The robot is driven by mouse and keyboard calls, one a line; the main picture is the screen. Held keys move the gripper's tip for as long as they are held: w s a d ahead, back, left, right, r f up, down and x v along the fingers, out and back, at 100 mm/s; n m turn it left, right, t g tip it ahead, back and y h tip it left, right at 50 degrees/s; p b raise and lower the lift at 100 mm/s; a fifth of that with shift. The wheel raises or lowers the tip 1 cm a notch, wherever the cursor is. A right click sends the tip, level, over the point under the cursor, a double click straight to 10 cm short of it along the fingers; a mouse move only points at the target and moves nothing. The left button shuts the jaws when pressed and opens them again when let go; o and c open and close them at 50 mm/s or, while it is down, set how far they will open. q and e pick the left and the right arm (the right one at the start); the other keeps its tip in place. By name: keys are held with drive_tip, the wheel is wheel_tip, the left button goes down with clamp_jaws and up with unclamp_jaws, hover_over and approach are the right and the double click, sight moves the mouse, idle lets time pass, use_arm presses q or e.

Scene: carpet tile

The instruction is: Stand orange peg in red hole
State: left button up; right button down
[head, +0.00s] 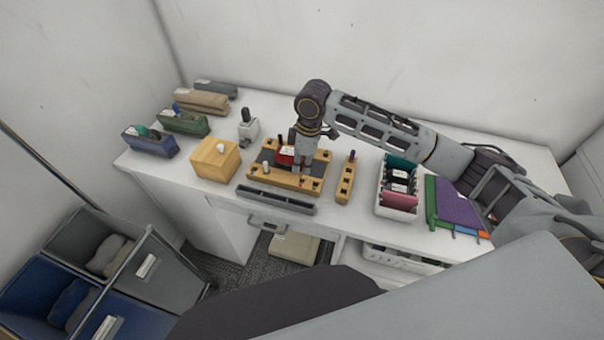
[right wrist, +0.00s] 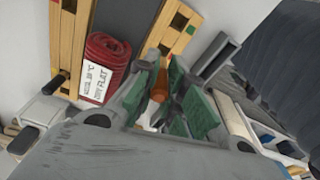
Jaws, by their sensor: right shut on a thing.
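My right gripper (head: 302,168) reaches down over the wooden rails (head: 262,179) in the middle of the white table. In the right wrist view its green-padded fingers (right wrist: 170,96) are shut on the orange peg (right wrist: 160,84), which shows only in part between them. The peg is beside the inner edge of a wooden rail (right wrist: 183,20); I cannot tell whether it touches anything below. My left gripper is not in view.
A red labelled bundle (right wrist: 106,68) lies between the rails, close to my right gripper. A short wooden rail (head: 345,181) with a dark peg stands to the right. A wooden block (head: 215,160) stands left. A grey bar (head: 275,199) lies in front. A white bin (head: 394,207) stands farther right.

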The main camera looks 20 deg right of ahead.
sight(302, 176)
drive_tip(key=shift+f, duration=2.25)
drive_tip(key=shift+f, duration=0.1)
drive_tip(key=c, duration=1.8)
unclamp_jaws()
drive_tip(key=shift+o, duration=0.2)
wheel_tip(302, 176, up, 12)
drive_tip(key=d, duration=0.1)
drive_tip(key=shift+s+d+b, duration=0.15)
drive_tip(key=shift+s+b, duration=0.1)
drive_tip(key=shift+b, duration=0.05)
drive_tip(key=shift+s, duration=0.1)
